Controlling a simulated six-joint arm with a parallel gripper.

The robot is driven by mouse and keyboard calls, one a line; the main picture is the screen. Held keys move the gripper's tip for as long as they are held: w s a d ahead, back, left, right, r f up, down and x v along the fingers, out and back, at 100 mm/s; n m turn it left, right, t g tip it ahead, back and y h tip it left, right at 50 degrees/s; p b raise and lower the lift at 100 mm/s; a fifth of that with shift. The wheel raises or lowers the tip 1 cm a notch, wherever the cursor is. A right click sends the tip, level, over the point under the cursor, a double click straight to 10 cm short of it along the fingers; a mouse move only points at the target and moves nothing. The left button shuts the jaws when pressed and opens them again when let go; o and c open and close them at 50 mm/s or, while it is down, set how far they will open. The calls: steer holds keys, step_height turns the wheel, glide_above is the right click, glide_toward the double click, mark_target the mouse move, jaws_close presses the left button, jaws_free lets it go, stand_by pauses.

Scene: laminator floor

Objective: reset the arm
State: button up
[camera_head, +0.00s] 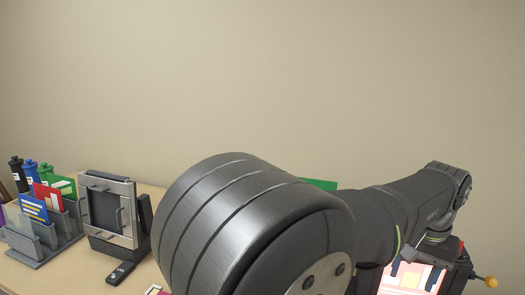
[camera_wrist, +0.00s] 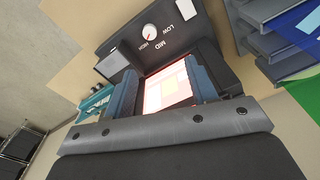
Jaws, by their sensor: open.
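My arm (camera_head: 250,225) crosses the lower middle of the head view and reaches to the right. My gripper (camera_wrist: 162,82) shows in the wrist view with its two blue-grey fingers apart and nothing held between them. Behind the fingers is a lit white and pink panel (camera_wrist: 168,88) on a dark machine. The lit panel also shows at the lower right of the head view (camera_head: 405,280), partly hidden by my wrist. Whether the fingers touch the machine I cannot tell.
The machine's dial (camera_wrist: 149,32) sits by LOW, MID and HIGH labels. At the left, a grey rack (camera_head: 38,245) holds coloured cards beside several bottles. A metal-framed device (camera_head: 108,210) stands next to it, with a small black remote (camera_head: 121,273) in front.

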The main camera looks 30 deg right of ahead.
steer(key=w+a+r+n, duration=0.2)
steer(key=w+a+n, duration=0.1)
steer(key=a, duration=0.3)
steer(key=shift+w+a+r+n+t+h, duration=0.2)
steer(key=shift+a+n+t+h, duration=0.05)
steer(key=shift+n+t+h, duration=0.15)
steer(key=s+d+f+m+g+y, duration=0.1)
steer(key=s+d+f+m, duration=0.4)
steer(key=d+f, duration=0.3)
steer(key=shift+d, duration=0.55)
stand_by(0.3)
steer(key=shift+r, duration=0.1)
